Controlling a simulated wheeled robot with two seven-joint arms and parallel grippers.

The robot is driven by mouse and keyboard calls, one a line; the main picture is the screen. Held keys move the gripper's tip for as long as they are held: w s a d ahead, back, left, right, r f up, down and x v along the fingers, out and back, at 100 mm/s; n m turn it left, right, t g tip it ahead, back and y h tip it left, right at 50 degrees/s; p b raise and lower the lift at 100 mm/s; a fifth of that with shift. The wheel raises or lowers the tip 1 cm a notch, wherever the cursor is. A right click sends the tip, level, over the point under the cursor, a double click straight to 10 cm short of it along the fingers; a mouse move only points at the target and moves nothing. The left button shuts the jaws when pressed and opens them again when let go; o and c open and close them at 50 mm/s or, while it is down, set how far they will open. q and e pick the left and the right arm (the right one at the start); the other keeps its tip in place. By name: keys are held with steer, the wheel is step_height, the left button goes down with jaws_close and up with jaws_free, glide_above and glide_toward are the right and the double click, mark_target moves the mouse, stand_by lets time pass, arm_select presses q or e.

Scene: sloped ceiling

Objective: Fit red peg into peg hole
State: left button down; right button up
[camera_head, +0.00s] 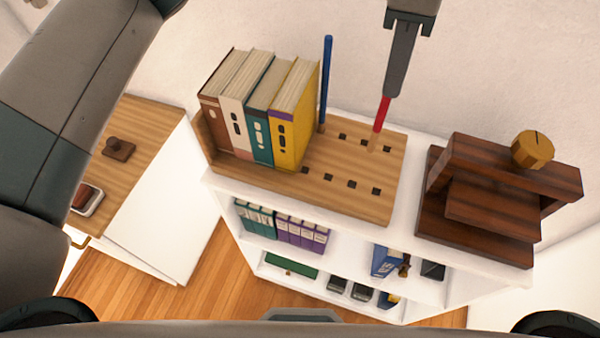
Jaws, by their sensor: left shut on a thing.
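The red peg (381,114) is upright with a slight tilt, over the back row of holes in the wooden peg board (338,188). My left gripper (388,94) comes down from the top edge and is shut on the peg's upper part. The peg's lower end is at or just above the board, close to a hole; I cannot tell whether it has entered. A blue peg (326,84) stands upright at the left end of the back row. Several square dark holes show in two rows. My right gripper is not in view.
Several books (291,115) stand on the board's left part. The board rests on a white shelf unit (405,214). A wall is close behind.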

arm_select(q)
steer(key=a+f+p, duration=0.1)
steer(key=a+f, duration=0.1)
steer(key=a, duration=0.2)
steer(key=a+f+p, duration=0.2)
steer(key=a, duration=0.1)
steer(key=a+f+p, duration=0.2)
steer(key=a+f, duration=0.1)
steer(key=a, duration=0.1)
steer(key=shift+w+a, duration=0.35)
steer(key=shift+p, duration=0.3)
step_height(320, 180, down, 4)
steer(key=shift+f+p, duration=0.1)
steer(key=shift+p, duration=1.05)
